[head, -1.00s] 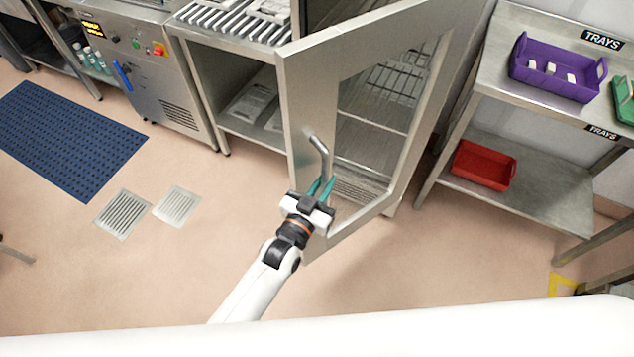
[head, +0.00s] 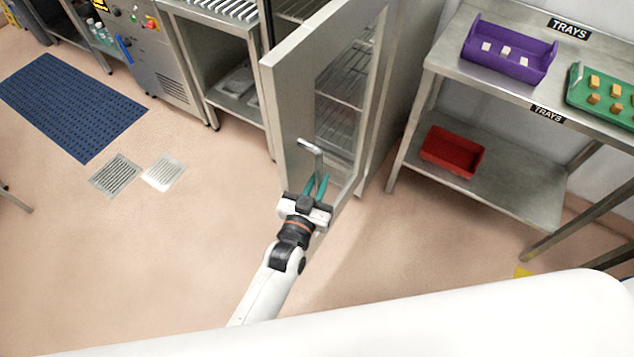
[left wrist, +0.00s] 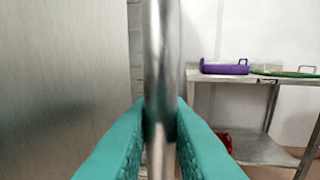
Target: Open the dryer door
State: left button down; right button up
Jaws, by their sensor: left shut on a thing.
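The dryer door (head: 285,110) is a steel frame with a window, and it stands ajar, swung out from the dryer cabinet. Wire racks (head: 340,100) show through its window and beyond it. The door's bar handle (head: 312,150) is a bent metal rod on the outer face. My left gripper (head: 316,187) is shut on this handle, its teal fingers on either side of it. In the left wrist view the handle (left wrist: 160,60) runs upright between the two teal fingers, with the door face (left wrist: 60,80) at left. My right gripper is not in view.
A steel table (head: 440,65) at right carries a purple tray (head: 510,65) and a green tray (head: 580,95); a red tray (head: 452,150) sits on its lower shelf. A blue mat (head: 70,105) and floor grates lie at left. The floor around my left arm is clear.

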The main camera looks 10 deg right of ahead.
pick_arm(q)
jog(key=shift+d+r, duration=0.2)
jog(key=shift+d, duration=0.05)
jog(key=c, duration=1.6)
grip_release()
jog(key=shift+o, duration=1)
jog(key=shift+f, duration=0.15)
jog(key=b+v, duration=0.2)
jog(key=v, duration=1)
